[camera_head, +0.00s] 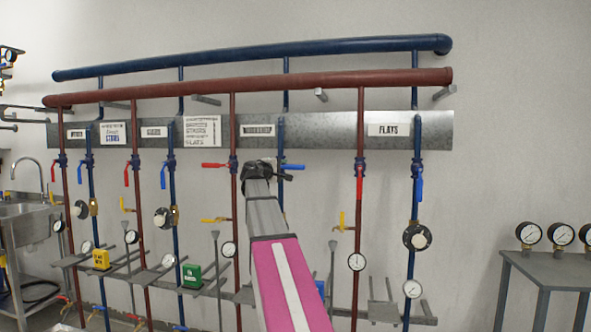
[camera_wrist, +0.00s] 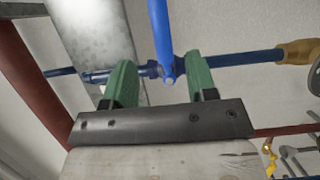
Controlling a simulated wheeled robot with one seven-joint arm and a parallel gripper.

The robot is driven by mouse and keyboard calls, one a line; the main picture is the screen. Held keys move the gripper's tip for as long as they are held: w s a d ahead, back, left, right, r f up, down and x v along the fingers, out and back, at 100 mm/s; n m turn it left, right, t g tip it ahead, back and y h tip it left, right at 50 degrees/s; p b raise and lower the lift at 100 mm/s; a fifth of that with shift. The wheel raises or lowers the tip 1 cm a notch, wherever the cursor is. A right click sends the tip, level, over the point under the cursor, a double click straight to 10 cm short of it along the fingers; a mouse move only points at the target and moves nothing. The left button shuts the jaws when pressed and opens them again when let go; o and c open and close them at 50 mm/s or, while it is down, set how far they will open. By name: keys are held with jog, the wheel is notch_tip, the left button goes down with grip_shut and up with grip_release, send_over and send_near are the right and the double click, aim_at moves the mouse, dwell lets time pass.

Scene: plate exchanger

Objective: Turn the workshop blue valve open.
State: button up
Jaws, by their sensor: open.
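The "WORKSHOP" label (camera_head: 258,130) is on the metal backing strip. The workshop blue valve handle (camera_head: 292,166) points right, crosswise to its upright blue pipe (camera_head: 281,135). In the wrist view the blue handle (camera_wrist: 160,28) runs up from the valve hub (camera_wrist: 168,72), at right angles to the blue pipe (camera_wrist: 232,60). My gripper (camera_head: 266,172) is in front of the valve and hides its body in the head view. In the wrist view its green fingers (camera_wrist: 163,80) are open, with the hub and handle base showing between them. I cannot tell whether they touch.
A red handle (camera_head: 215,165) on the dark red pipe (camera_head: 234,140) sticks out just left of my gripper. Other labelled pipe pairs with handles and gauges flank it. A sink (camera_head: 22,210) stands far left, and a table with gauges (camera_head: 552,262) stands far right.

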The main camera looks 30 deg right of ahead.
aim_at(294, 168)
jog(key=x, duration=0.9)
jog(key=shift+w+d, duration=0.15)
jog(key=shift+d, duration=0.1)
grip_shut()
